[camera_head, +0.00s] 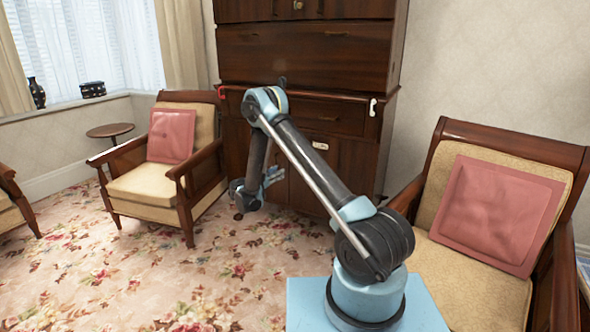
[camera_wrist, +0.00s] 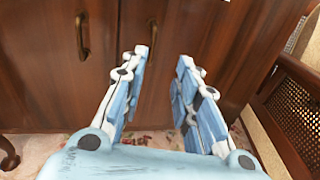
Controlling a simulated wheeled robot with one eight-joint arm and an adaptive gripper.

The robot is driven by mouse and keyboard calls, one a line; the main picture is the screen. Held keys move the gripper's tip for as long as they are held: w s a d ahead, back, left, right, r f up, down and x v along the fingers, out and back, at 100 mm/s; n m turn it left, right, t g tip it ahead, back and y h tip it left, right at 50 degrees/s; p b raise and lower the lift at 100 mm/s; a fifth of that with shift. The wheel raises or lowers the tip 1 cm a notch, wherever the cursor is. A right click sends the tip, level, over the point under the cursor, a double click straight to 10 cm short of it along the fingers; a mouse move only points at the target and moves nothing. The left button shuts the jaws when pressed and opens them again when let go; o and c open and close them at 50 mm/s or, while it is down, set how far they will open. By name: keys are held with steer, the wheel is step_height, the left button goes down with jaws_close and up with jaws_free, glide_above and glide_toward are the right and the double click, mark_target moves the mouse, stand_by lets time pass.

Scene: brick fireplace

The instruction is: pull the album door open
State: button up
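The dark wooden cabinet (camera_head: 305,55) stands against the back wall, with drawers above and lower doors that look shut. In the wrist view two lower doors show, the left one (camera_wrist: 35,60) and the right one (camera_wrist: 215,40). Each has a slim curved handle, the left handle (camera_wrist: 81,36) and the right handle (camera_wrist: 150,38). I cannot tell which is the album door. My gripper (camera_wrist: 163,58) is open and empty, fingers pointing at the doors. The right handle appears just beside the left fingertip, within the gap; contact is unclear. In the head view my gripper (camera_head: 272,177) is low before the cabinet.
A cushioned armchair (camera_head: 140,187) stands left of the cabinet, another (camera_head: 455,280) in the right foreground. A small round table (camera_head: 110,130) is by the window. A wood and cane piece (camera_wrist: 300,115) is close on the right in the wrist view. Flowered carpet (camera_head: 130,270) lies open at left.

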steer(key=a+f+x, duration=0.1)
steer(key=x, duration=1.5)
steer(key=shift+w+f+n+t, duration=0.2)
steer(key=shift+w+n+t, duration=0.1)
steer(key=shift+w+n, duration=0.15)
steer(key=shift+c, duration=0.3)
jaws_close()
